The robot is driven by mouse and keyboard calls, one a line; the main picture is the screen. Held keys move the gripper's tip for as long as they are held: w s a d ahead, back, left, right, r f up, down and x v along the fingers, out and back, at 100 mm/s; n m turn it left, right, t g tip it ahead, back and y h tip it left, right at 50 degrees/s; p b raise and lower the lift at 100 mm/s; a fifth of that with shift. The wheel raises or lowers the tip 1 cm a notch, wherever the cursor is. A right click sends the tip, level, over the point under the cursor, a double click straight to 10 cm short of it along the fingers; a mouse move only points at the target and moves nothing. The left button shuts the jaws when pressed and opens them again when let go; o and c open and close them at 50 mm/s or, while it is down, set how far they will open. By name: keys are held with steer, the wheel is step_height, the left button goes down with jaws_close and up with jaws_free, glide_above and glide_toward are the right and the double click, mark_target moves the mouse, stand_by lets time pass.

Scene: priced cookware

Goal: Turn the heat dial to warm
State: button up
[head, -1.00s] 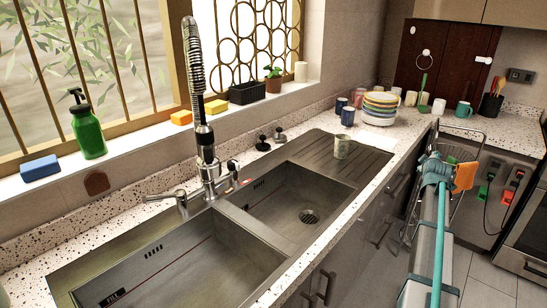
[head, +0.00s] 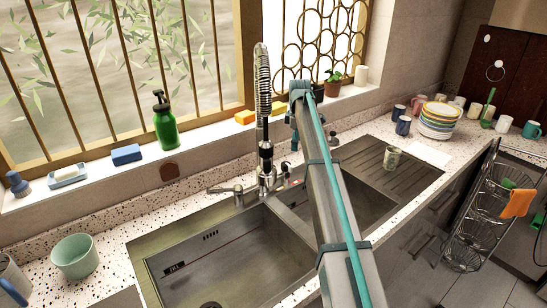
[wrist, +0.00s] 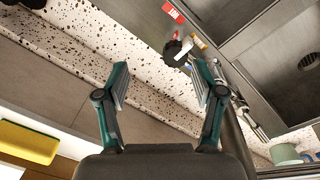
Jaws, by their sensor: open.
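In the wrist view a dark round knob (wrist: 176,53) stands on the speckled counter by the sink edge. Small red, white and yellow marks show beside it. It may be the heat dial; its setting cannot be read. My gripper (wrist: 160,76) is open and empty, with its two teal-and-grey fingers apart. The knob appears beyond the fingertips, between them but closer to the right one, with no contact visible. In the head view my arm reaches across the sink toward the window sill, and its end is largely hidden.
The tall spring faucet (head: 265,130) stands close left of my arm. The double sink (head: 225,262) lies below. A yellow sponge (wrist: 28,141) is on the sill side. A green bottle (head: 165,125), blue sponge (head: 126,154) and potted plant (head: 333,86) line the sill. A cup (head: 391,157) stands on the drainboard.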

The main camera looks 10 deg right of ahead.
mark_target(286, 163)
steer(key=a, duration=0.4)
steer(key=shift+n+g, duration=0.3)
steer(key=shift+g, duration=0.1)
steer(key=f+p, duration=0.1)
steer(key=f, duration=0.2)
steer(key=f+p, duration=0.1)
steer(key=f, duration=0.2)
steer(key=f+p, duration=0.1)
steer(key=f, duration=0.2)
steer(key=shift+s+f+p, duration=0.3)
steer(key=shift+p, duration=0.1)
steer(key=c, duration=1.1)
steer(key=shift+c, duration=0.2)
